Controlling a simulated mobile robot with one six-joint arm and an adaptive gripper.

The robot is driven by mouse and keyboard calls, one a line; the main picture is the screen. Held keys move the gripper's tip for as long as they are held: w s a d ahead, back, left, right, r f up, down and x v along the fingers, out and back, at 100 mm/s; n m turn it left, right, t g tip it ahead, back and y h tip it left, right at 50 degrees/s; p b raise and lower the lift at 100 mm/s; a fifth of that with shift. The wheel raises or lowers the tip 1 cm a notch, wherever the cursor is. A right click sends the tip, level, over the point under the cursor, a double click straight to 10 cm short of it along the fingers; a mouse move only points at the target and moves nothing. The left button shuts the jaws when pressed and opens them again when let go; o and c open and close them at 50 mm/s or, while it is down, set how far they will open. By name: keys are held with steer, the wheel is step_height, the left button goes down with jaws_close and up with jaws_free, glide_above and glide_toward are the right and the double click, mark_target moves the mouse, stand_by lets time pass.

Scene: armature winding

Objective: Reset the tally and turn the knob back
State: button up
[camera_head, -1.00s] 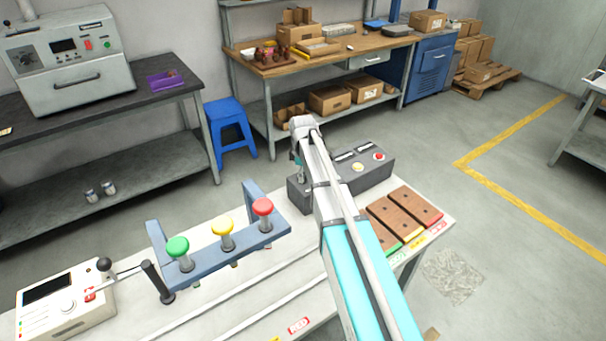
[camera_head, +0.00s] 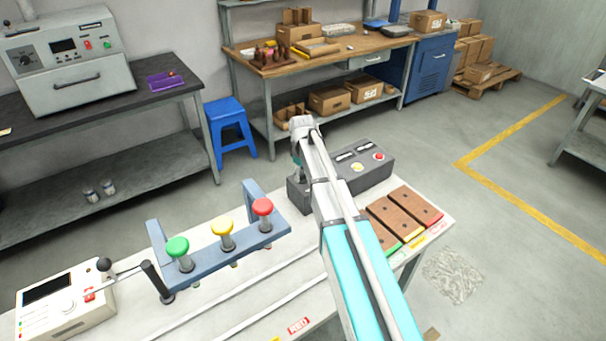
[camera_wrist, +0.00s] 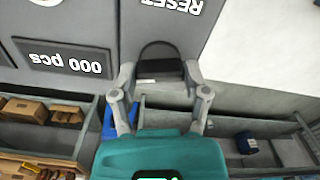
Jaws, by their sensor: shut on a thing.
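My gripper (camera_wrist: 160,73) is shut on a dark rounded knob (camera_wrist: 160,55) at the box's edge. In the head view my arm hides part of the box and the knob.
A blue rack (camera_head: 225,245) with green, yellow and red knobs stands left of the box. A white device (camera_head: 65,305) with a lever is at far left. Brown plates (camera_head: 405,218) lie right of my arm. A blue stool (camera_head: 228,130) stands behind the bench.

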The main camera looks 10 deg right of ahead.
steer(key=shift+m, duration=0.8)
steer(key=o, duration=1.2)
steer(key=shift+c, duration=0.2)
steer(key=shift+n, duration=0.3)
